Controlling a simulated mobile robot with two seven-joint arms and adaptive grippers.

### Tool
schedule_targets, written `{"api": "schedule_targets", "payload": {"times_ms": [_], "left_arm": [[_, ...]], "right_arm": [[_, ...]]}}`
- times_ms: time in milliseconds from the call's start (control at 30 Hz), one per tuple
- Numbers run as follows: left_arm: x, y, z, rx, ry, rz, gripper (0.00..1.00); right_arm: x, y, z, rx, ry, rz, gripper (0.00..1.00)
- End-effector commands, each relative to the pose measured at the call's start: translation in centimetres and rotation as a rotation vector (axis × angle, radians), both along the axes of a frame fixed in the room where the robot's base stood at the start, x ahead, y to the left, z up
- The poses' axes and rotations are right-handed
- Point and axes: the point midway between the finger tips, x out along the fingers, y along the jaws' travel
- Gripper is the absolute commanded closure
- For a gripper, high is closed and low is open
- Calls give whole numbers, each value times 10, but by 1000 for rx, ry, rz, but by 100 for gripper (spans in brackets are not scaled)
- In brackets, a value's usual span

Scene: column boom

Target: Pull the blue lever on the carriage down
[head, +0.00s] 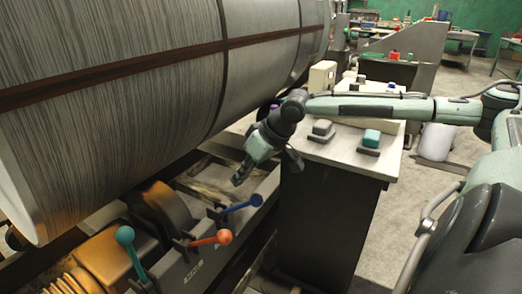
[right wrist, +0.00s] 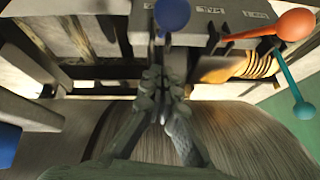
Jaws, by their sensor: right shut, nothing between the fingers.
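The blue lever (head: 256,200) is on the carriage (head: 196,262), its arm slanting up to the right to a round blue knob. In the right wrist view the blue knob (right wrist: 172,14) is at the top edge, just beyond my fingertips. My right gripper (head: 240,178) hangs above and slightly left of the knob in the head view, apart from it. In the right wrist view its fingers (right wrist: 164,78) are shut together with nothing between them. My left gripper is not in view.
An orange lever (head: 224,237) and a teal lever (head: 125,236) stand beside the blue one. A large wound roll (head: 120,110) fills the upper left. A control desk (head: 345,153) with buttons stands right of my gripper, under my right arm.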

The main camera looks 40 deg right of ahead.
Motion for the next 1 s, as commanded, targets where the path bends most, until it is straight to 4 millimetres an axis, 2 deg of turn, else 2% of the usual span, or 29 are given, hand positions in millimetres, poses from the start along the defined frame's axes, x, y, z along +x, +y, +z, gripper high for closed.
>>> {"api": "schedule_targets", "payload": {"times_ms": [267, 500, 633, 1000], "left_arm": [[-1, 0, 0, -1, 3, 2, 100], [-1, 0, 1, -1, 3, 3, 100], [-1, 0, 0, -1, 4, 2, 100], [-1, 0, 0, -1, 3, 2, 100]], "right_arm": [[-11, -11, 15, 0, -5, -20, 100], [-37, -21, 51, -4, -4, -21, 100], [-47, -24, 65, 0, -3, -20, 100], [-53, -25, 73, 3, -1, -19, 100]]}}
